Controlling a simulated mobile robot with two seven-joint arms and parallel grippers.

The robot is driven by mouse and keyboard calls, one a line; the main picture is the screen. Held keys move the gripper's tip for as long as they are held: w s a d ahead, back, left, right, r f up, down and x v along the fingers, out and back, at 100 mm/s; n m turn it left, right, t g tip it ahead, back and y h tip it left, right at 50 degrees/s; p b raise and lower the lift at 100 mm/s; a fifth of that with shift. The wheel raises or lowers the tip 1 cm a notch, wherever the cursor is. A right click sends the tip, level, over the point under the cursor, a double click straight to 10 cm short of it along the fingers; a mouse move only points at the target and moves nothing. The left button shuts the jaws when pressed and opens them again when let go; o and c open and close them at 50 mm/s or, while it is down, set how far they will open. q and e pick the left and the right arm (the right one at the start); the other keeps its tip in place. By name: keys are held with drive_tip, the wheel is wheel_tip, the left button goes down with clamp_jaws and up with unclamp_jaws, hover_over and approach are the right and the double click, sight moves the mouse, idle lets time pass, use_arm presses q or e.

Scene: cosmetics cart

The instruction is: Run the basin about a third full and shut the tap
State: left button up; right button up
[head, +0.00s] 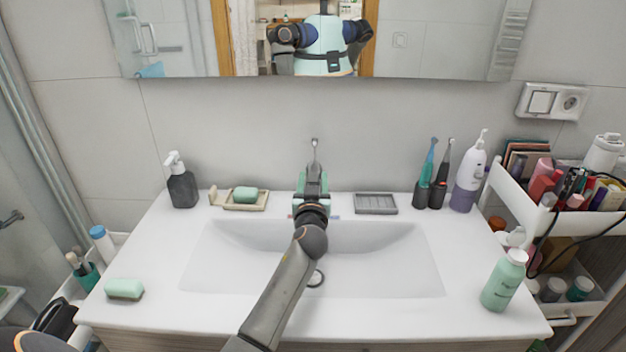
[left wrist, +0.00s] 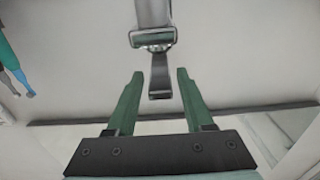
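The white basin (head: 400,262) is set in the counter, with its round drain (head: 317,278) in view; I see no water in it. The tap (head: 315,148) stands at the back middle, mostly hidden behind my left gripper (head: 312,178). In the left wrist view the grey metal tap (left wrist: 153,14) comes down from the top edge. Its narrow end piece (left wrist: 159,78) shows between the two green fingers of my left gripper (left wrist: 158,88), which are open with gaps on both sides. I cannot tell how near it is in depth. My right gripper is not in view.
A soap dish with green soap (head: 245,195) and a dark pump bottle (head: 182,182) stand left of the tap. A grey tray (head: 376,204), toothbrushes (head: 428,172) and a purple-white bottle (head: 468,175) stand right. A green bottle (head: 504,281) is at front right, beside a loaded cart (head: 492,190).

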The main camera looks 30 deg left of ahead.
use_arm(q)
clamp_jaws()
idle(1.1)
